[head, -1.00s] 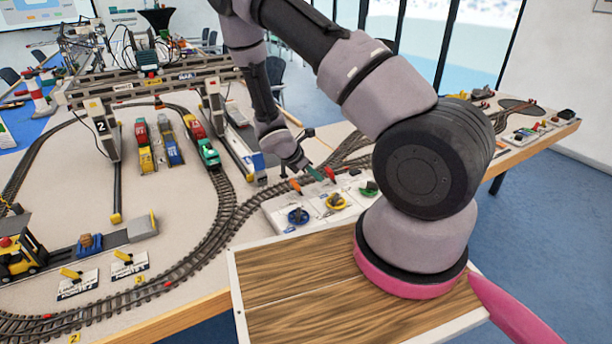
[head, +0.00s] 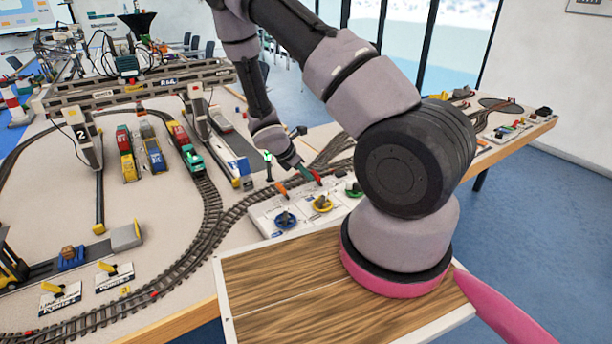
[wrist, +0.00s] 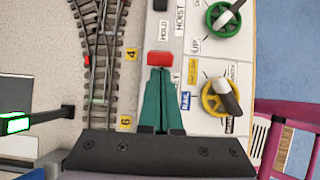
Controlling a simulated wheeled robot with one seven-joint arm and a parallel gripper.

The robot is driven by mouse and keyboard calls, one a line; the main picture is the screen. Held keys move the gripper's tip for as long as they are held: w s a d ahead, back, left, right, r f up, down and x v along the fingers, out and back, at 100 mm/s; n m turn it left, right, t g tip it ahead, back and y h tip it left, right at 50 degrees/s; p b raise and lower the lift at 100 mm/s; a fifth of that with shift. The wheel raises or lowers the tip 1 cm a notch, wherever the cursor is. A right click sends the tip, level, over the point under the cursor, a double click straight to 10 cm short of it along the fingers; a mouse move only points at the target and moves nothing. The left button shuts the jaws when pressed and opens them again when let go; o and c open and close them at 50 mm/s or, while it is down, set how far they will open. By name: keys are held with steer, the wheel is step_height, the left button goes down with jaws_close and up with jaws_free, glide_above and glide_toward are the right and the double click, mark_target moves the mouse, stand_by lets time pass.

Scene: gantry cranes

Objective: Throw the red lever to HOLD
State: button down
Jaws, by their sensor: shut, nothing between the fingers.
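The red lever (wrist: 159,58) stands on the white control panel (wrist: 222,122), with a HOLD label just above it in the wrist view. It also shows in the head view (head: 316,176) as a small red tip. My gripper (wrist: 158,72) is shut and empty, its green fingertips right at the near side of the red lever in the wrist view. Whether they touch it I cannot tell. In the head view my gripper (head: 306,171) is small, over the back of the panel.
A yellow dial (wrist: 221,97) and a green dial (wrist: 223,17) sit right of the lever. An orange lever (head: 281,189) and a blue dial (head: 285,219) are on the panel's left. Rail track (wrist: 100,70) runs left of the panel. Model trains (head: 152,150) and a gantry crane (head: 150,88) stand farther left.

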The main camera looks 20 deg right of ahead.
steer(key=shift+d+r+y, duration=0.25)
steer(key=shift+d+y, duration=0.1)
steer(key=shift+y, duration=0.15)
steer(key=shift+w+d+r+g+y, duration=0.15)
steer(key=shift+d+r+y, duration=0.1)
steer(key=shift+d+y, duration=0.2)
steer(key=shift+w+d+r+g+y, duration=0.1)
steer(key=shift+d+r+g+y, duration=0.1)
steer(key=shift+d+y, duration=0.25)
steer(key=shift+w+d+r+y, duration=0.1)
steer(key=shift+d+r+y, duration=0.15)
steer(key=shift+d+y, duration=0.65)
steer(key=shift+d+r, duration=0.1)
steer(key=shift+r, duration=0.1)
steer(key=shift+r, duration=0.65)
